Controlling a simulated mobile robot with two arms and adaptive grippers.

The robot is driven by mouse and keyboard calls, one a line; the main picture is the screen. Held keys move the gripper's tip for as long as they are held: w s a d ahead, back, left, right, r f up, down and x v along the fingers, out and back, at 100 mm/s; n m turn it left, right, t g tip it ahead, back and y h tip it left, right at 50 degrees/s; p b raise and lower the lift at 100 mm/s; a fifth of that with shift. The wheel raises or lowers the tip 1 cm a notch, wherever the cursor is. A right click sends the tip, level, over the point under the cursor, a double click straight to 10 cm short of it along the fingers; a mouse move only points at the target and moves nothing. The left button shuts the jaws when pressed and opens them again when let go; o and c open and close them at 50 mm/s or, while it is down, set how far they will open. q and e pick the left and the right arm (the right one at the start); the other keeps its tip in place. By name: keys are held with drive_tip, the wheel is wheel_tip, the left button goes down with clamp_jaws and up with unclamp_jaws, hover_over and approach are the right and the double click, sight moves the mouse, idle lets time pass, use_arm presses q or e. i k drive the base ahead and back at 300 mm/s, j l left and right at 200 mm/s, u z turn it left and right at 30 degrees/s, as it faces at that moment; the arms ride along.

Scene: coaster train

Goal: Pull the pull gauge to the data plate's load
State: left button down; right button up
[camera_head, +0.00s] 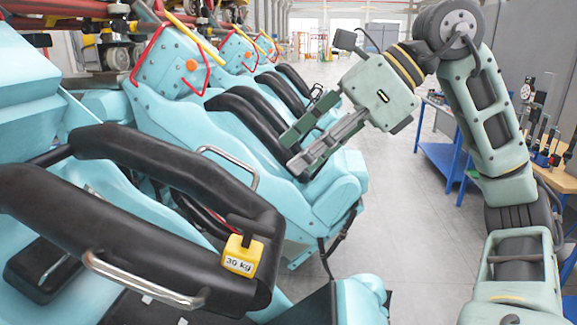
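A yellow block (242,254) with a white label reading "30 kg" sits at the end of the near seat's black lap bar (170,160), with a black piece on top. I cannot tell whether it is the pull gauge or the data plate. My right gripper (294,152) reaches in from the right over the second row. Its two fingers are apart, with nothing seen between them, in front of the black restraints there. I cannot tell whether the fingertips touch them. My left gripper is out of view.
Light-blue coaster seats (333,183) run back along the left, with metal grab handles (143,283) on the near lap bar. A blue workbench (440,155) and a wooden bench with tools (555,178) stand at right. The grey floor between is clear.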

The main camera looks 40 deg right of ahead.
sight(240, 255)
drive_tip(key=k+j, duration=0.35)
drive_tip(key=j, duration=0.15)
drive_tip(key=k+j, duration=0.75)
drive_tip(key=j, duration=0.25)
